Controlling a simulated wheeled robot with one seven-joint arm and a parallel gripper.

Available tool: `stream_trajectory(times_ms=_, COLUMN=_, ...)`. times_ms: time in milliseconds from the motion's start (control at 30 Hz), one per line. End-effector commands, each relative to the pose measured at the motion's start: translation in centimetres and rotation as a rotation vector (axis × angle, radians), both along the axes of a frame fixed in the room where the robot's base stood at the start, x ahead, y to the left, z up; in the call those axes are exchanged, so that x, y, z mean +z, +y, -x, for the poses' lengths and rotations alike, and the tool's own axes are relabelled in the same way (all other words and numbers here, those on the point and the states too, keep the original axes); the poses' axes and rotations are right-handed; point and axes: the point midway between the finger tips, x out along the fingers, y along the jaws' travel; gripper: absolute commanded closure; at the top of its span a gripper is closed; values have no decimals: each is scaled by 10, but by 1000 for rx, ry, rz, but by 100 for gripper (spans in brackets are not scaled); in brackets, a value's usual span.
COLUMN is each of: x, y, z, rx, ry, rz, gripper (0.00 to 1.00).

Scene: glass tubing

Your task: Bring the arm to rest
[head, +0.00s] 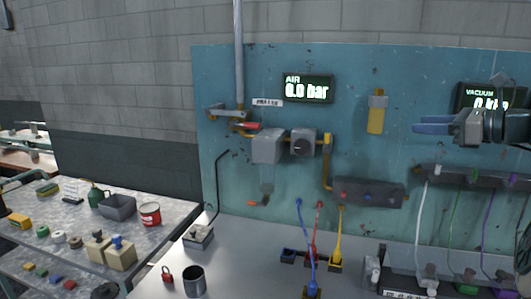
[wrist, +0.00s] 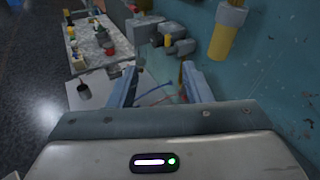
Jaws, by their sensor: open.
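My gripper (head: 418,126) is at the right in the head view, in front of the teal panel and beside the vacuum display. Its blue fingers point left. In the wrist view my gripper (wrist: 158,88) shows two blue fingers spread apart with nothing held between them. The arm is raised above the bench and the fingers touch nothing that I can see.
The teal panel (head: 230,80) carries an air display (head: 307,88) reading 0.0 bar, a yellow cylinder (head: 376,115) and a grey regulator (head: 268,145). Coloured hoses, including a blue hose (head: 305,240), stand below. A dark mug (head: 194,281) and red padlock (head: 167,274) sit on the bench.

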Motion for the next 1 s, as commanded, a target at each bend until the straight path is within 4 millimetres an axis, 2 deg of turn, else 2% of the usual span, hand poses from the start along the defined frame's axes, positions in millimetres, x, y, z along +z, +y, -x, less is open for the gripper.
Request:
stream_trajectory(times_ms=33, x=-8, y=15, z=-2, rx=15, ry=9, rz=44, gripper=55)
stream_trajectory(times_ms=233, x=-51, y=71, z=-2, rx=95, ry=35, rz=273, gripper=55)
stream_trajectory(times_ms=367, x=-91, y=118, z=12, rx=201, ry=40, rz=497, gripper=55)
stream_trajectory(times_ms=500, x=-146, y=170, z=50, rx=398, ry=8, rz=819, gripper=55)
stream_trajectory(times_ms=600, x=-182, y=194, z=86, rx=571, ry=-44, rz=1045, gripper=55)
stream_trajectory(times_ms=800, x=-248, y=217, z=167, rx=987, ry=-224, rz=1452, gripper=55)
stream_trajectory(times_ms=900, x=-275, y=219, z=204, rx=1207, ry=-344, rz=1614, gripper=55)
stream_trajectory(times_ms=1000, x=-298, y=218, z=231, rx=1397, ry=-461, rz=1728, gripper=55)
